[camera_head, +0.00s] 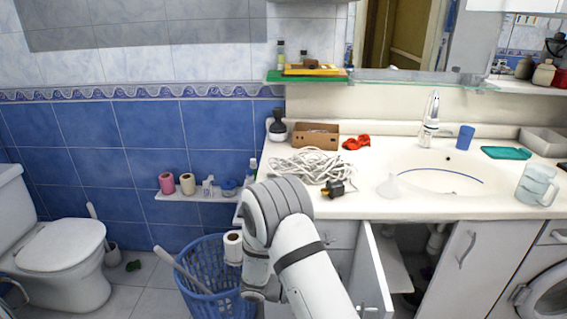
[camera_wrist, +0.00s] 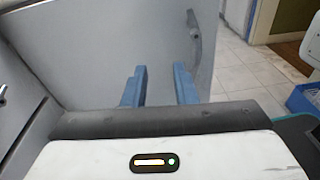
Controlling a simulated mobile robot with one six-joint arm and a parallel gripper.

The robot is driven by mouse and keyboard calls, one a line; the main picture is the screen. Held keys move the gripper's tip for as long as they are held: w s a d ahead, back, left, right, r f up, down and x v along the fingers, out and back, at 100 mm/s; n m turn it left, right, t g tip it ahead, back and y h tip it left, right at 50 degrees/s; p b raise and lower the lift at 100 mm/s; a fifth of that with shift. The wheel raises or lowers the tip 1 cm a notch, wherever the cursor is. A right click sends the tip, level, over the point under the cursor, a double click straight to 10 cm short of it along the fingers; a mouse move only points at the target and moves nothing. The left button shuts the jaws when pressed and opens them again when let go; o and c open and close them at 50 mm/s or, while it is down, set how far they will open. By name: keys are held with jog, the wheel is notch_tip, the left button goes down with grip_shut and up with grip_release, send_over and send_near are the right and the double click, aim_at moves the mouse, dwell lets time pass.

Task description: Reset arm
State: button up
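My gripper (camera_wrist: 160,86) shows in the wrist view with its two blue fingers apart and nothing between them. Beyond the fingers is a pale grey cabinet door (camera_wrist: 150,45) with a curved handle (camera_wrist: 194,38). I cannot tell whether the fingers touch the door. In the head view my white and grey arm bends in front of the vanity, and the gripper itself is hidden behind it. An open cabinet door (camera_head: 371,275) stands out from the vanity just right of my arm.
A blue basket (camera_head: 205,265) stands left of my arm. A toilet (camera_head: 65,245) is at the far left. The countertop (camera_head: 375,205) holds a coiled cable (camera_head: 310,165), a wooden box (camera_head: 315,135) and a glass mug (camera_head: 537,185). Tiled floor (camera_head: 130,290) shows between toilet and basket.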

jog(key=s+r+m+t+y+p, duration=0.1)
jog(key=s+r+m+y+p, duration=0.1)
jog(key=s+r+m+y, duration=0.3)
jog(key=s+d+r+m+t+y+p, duration=0.1)
jog(key=s+r+m+y, duration=0.4)
jog(key=r, duration=0.7)
jog(key=s+d+r+m+t+y+p, duration=0.1)
jog(key=s+r+m+t+y+p, duration=0.1)
jog(key=s+r+m+y, duration=0.4)
notch_tip(320, 180, up, 3)
jog(key=shift+r+y+p, duration=0.1)
jog(key=shift+y+p, duration=0.3)
jog(key=shift+p, duration=0.05)
